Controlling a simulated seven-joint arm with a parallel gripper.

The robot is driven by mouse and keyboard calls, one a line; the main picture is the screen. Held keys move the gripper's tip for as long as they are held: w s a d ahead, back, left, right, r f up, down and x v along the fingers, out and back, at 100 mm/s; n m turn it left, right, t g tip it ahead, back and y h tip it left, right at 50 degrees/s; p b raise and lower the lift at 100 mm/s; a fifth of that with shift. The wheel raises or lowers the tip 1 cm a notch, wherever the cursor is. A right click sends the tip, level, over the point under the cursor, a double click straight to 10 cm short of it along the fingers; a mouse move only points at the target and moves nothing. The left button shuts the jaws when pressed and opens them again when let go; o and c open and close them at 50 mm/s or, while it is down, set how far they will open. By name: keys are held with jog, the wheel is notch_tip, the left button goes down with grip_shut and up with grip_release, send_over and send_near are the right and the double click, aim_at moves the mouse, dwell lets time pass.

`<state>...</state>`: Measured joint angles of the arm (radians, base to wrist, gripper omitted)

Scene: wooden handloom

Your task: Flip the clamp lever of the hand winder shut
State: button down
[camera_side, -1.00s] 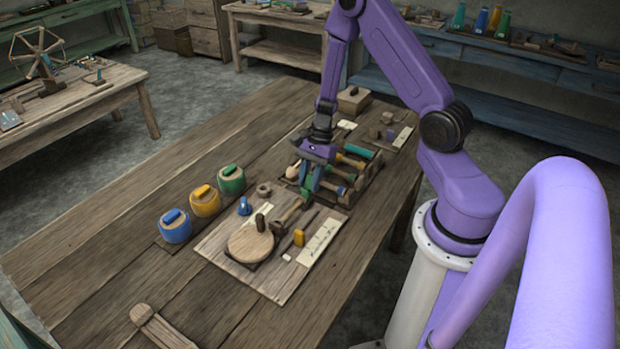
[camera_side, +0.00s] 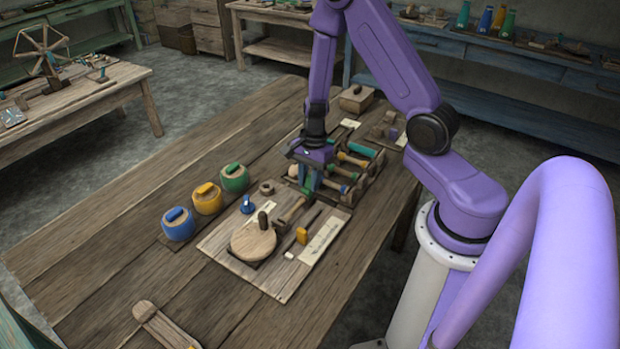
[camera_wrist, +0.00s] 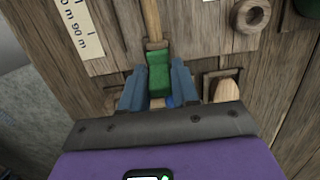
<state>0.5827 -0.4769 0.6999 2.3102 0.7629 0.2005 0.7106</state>
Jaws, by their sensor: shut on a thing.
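The hand winder appears to be the flat wooden board (camera_side: 222,246) with a round wooden disc (camera_side: 252,245) and an upright dark knob. A wooden bar (camera_side: 291,214) runs from beside the disc towards my gripper (camera_side: 309,187). In the wrist view, the bar (camera_wrist: 151,22) ends at a green block (camera_wrist: 159,72), which I take to be the clamp lever's grip. The blue fingers of my gripper (camera_wrist: 158,85) stand on both sides of the green block and are shut on it. The block's near end is partly hidden by my gripper.
Blue (camera_side: 178,227), yellow (camera_side: 207,201) and green (camera_side: 234,180) lidded pots stand left of the board. A rack of coloured-ended bobbins (camera_side: 362,160) lies close behind my gripper. A small ring (camera_side: 267,187) and a blue piece (camera_side: 247,205) are near.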

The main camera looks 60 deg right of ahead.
jog(key=c, duration=0.9)
grip_release()
jog(key=shift+r, duration=0.1)
jog(key=shift+r, duration=0.6)
jog(key=r, duration=0.5)
jog(key=d+r, duration=0.1)
jog(key=r, duration=0.4)
jog(key=d+r, duration=0.1)
jog(key=r, duration=0.5)
jog(key=shift+d, duration=0.25)
jog(key=shift+f, duration=0.1)
